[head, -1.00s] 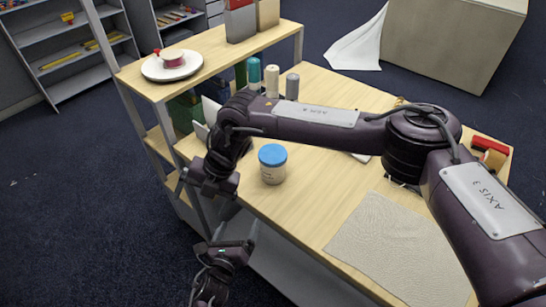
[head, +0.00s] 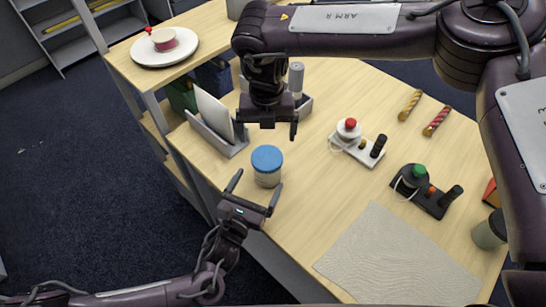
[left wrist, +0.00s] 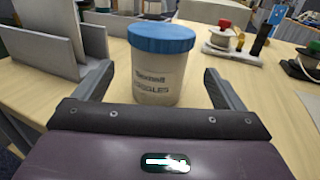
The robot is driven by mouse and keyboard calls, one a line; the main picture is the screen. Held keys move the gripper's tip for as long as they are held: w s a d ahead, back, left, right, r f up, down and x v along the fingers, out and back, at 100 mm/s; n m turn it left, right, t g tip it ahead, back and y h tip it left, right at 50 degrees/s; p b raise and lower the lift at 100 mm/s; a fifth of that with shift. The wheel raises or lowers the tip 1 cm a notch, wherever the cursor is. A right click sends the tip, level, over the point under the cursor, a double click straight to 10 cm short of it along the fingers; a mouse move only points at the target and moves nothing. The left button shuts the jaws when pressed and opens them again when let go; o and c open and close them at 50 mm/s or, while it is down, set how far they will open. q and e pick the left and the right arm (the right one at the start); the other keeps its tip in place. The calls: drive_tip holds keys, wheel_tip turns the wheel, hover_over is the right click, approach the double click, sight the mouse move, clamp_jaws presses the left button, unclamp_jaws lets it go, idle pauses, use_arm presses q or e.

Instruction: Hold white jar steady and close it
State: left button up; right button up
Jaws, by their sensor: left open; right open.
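The white jar (head: 267,175) stands upright on the table near its left edge, with a blue lid (head: 267,158) on its top. In the left wrist view the jar (left wrist: 157,85) shows dark lettering, and its lid (left wrist: 161,38) looks level. My left gripper (head: 254,192) is open just in front of the jar, its fingers pointing at it from low down. In the left wrist view the jar lies ahead between the two spread fingers. My right gripper (head: 267,132) points down, open and empty, above and just behind the jar. Whether the lid is fastened cannot be told.
A grey holder (head: 217,135) with a white sheet stands behind the jar to the left. Two devices with a red knob (head: 350,125) and a green knob (head: 418,172) lie to the right. A grey cloth (head: 395,255) covers the front. A raised shelf (head: 125,62) stands at back left.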

sight(268, 164)
use_arm(q)
drive_tip(key=shift+s+a+r, duration=0.25)
drive_tip(key=shift+s, duration=0.15)
use_arm(e)
drive_tip(key=shift+s+a+r, duration=0.2)
drive_tip(key=shift+s+a, duration=0.05)
drive_tip(key=shift+s, duration=0.25)
use_arm(q)
drive_tip(key=x, duration=0.8)
drive_tip(key=shift+f, duration=0.1)
use_arm(e)
drive_tip(key=shift+w+d+f, duration=0.1)
drive_tip(key=shift+w, duration=0.15)
use_arm(q)
drive_tip(key=shift+c, duration=0.3)
drive_tip(key=c, duration=1.9)
use_arm(e)
drive_tip(key=shift+n, duration=0.3)
drive_tip(key=n, duration=0.5)
drive_tip(key=shift+a, duration=0.2)
drive_tip(key=n, duration=0.7)
drive_tip(key=shift+a, duration=0.1)
drive_tip(key=n, duration=1.4)
drive_tip(key=shift+d, duration=0.3)
